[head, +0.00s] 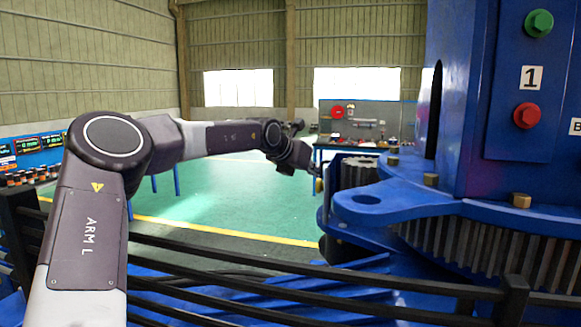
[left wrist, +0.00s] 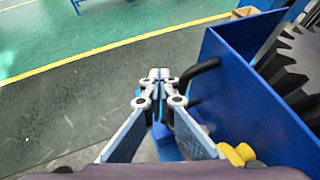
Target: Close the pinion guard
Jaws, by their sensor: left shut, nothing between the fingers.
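The pinion (head: 358,172), a dark toothed gear, stands beside the blue slew housing in the head view. The pinion guard (head: 329,188) is a blue plate at its left side, seen narrowly. In the left wrist view the guard (left wrist: 245,105) is a large blue panel with a black bar handle (left wrist: 205,68) on its outer face, and the pinion's teeth (left wrist: 296,58) show behind it. My left gripper (left wrist: 159,76) is shut and empty, its tips left of the handle and apparently apart from it. My right gripper is out of view.
Black railings (head: 250,262) cross the foreground. A blue control box with green (head: 539,23) and red (head: 526,115) buttons stands at right. A large ring gear (head: 470,245) lies below the housing. A yellow knob (left wrist: 238,154) sits near the guard. Green floor beyond is open.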

